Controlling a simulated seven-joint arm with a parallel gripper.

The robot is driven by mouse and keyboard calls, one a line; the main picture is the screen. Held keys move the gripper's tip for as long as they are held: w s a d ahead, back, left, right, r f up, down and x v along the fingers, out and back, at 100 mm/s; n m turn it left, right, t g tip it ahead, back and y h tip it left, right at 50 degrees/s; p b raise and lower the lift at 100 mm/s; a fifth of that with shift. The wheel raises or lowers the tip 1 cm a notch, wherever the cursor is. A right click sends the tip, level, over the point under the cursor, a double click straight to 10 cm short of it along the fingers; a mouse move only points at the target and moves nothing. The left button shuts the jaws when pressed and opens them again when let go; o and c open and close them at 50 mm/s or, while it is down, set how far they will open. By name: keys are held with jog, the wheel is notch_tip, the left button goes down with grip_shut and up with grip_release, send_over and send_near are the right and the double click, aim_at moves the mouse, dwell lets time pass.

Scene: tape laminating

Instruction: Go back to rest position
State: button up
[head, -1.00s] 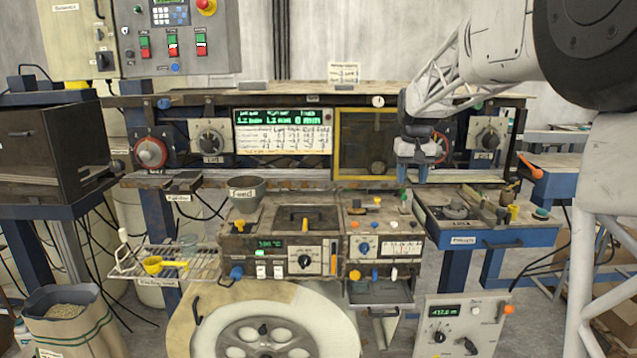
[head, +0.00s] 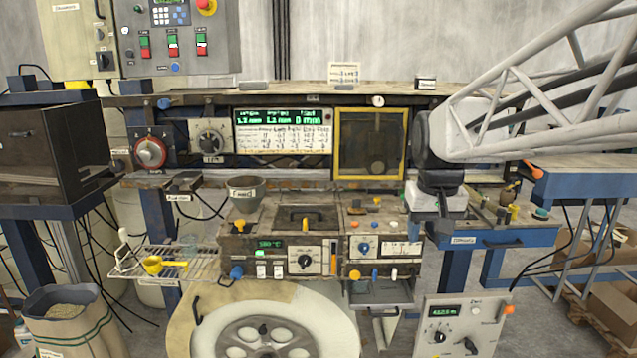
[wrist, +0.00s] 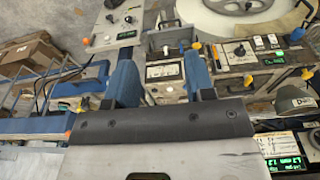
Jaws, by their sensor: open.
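My gripper (head: 430,226) hangs pointing down at the right of the head view, in front of the blue-edged workbench (head: 500,243) and right of the control box with coloured knobs (head: 375,247). In the wrist view my gripper (wrist: 160,72) shows two blue fingers set well apart, with nothing held between them. The fingers appear above the surfaces and clear of them, though the exact gap is hard to tell. My white lattice arm reaches in from the right edge and hides part of the machine's right end.
A grey feed cup (head: 246,194) stands above the oven-like unit (head: 258,247). A large white roll (head: 262,335) is below it. A wire rack (head: 165,262) with a yellow scoop sits at left. A grey display box (head: 463,325) stands at lower right. Open air lies before the bench.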

jog(key=s+a+f, duration=0.1)
jog(key=s+f, duration=0.4)
jog(key=s, duration=0.6)
jog(key=s+a+f, duration=0.1)
jog(key=s+f, duration=0.4)
jog(key=s, duration=0.6)
jog(key=shift+s+f+t, duration=0.15)
jog(key=shift+f+t, duration=0.15)
jog(key=shift+t, duration=0.1)
